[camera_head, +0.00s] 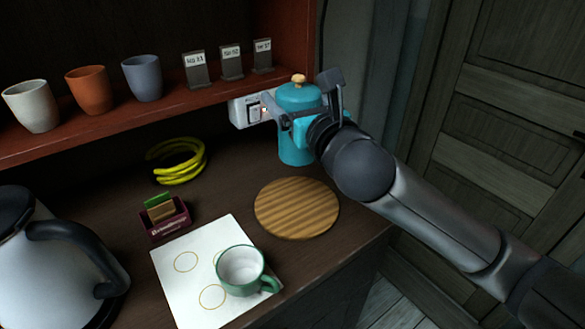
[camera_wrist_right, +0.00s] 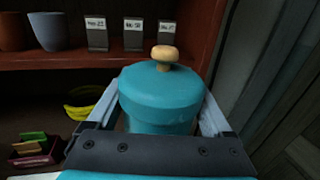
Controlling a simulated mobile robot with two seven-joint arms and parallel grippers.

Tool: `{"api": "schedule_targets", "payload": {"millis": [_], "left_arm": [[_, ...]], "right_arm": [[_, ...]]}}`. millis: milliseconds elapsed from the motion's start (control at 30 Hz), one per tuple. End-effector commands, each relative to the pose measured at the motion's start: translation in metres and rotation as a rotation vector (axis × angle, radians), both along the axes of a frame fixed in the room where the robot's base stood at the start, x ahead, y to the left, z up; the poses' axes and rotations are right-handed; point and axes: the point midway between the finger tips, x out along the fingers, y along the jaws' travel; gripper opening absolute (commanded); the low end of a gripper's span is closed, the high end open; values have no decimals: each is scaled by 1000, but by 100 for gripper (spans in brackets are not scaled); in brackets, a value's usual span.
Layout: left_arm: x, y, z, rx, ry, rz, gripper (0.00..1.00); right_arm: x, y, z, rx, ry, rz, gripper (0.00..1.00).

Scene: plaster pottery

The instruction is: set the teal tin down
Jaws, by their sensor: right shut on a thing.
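The teal tin (camera_head: 297,147) has a lid with a wooden knob and stands upright at the back right of the dark counter, or just above it; I cannot tell if its base touches. My right gripper (camera_head: 300,112) is shut on the tin near its upper part. In the right wrist view the tin (camera_wrist_right: 160,100) sits between the two fingers (camera_wrist_right: 160,112), and its lower part is hidden by the gripper. My left gripper is not in view.
A round wooden board (camera_head: 297,208) lies bare in front of the tin. A green mug (camera_head: 240,268) stands on a white sheet (camera_head: 180,270). A yellow coil (camera_head: 178,162), a small box (camera_head: 164,220) and a kettle (camera_head: 50,270) are left. A shelf (camera_head: 110,118) with cups runs behind.

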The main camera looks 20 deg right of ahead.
Motion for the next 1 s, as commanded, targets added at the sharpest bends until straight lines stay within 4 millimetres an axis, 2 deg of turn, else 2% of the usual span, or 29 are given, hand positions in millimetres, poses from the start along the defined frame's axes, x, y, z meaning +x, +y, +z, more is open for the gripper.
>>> {"api": "schedule_targets", "payload": {"millis": [33,100,200,300,533,767,1000], "left_arm": [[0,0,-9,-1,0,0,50],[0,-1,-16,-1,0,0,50],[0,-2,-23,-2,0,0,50],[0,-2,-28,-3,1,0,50],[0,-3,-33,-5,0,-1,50],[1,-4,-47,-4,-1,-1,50],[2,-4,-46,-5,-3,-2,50]], "right_arm": [[0,0,-20,1,5,-1,14],[0,0,-38,2,4,-1,14],[0,0,-60,2,1,0,14],[0,0,-73,1,-1,0,14],[0,0,-87,0,-3,0,14],[0,0,-121,1,-2,-1,14],[0,0,-121,-1,-4,0,14]]}}
